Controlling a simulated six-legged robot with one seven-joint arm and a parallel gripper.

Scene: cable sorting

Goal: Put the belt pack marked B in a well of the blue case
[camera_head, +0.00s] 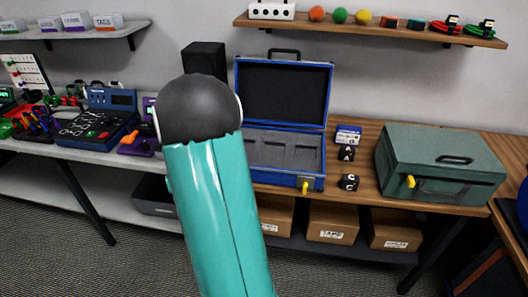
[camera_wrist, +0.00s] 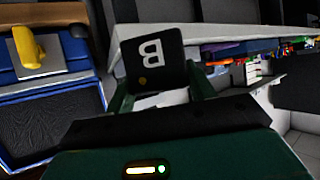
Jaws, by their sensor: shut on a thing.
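The black belt pack marked B (camera_wrist: 153,62) is between the green fingers of my gripper (camera_wrist: 160,84) in the wrist view. The gripper is shut on it, and its white letter looks upside down there. In the head view my arm hides both gripper and pack. The open blue case (camera_head: 288,179) stands on the wooden bench at the centre. Its visible wells (camera_head: 303,156) look empty; my arm covers its left part. In the wrist view the case (camera_wrist: 75,54) with its yellow latch is at the left, apart from the held pack.
Belt packs marked A (camera_head: 346,153) and C (camera_head: 349,182) stand right of the case. A closed green case (camera_head: 440,150) is further right. A black box (camera_head: 204,58) stands behind my arm. A shelf (camera_head: 380,30) hangs above the case's lid.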

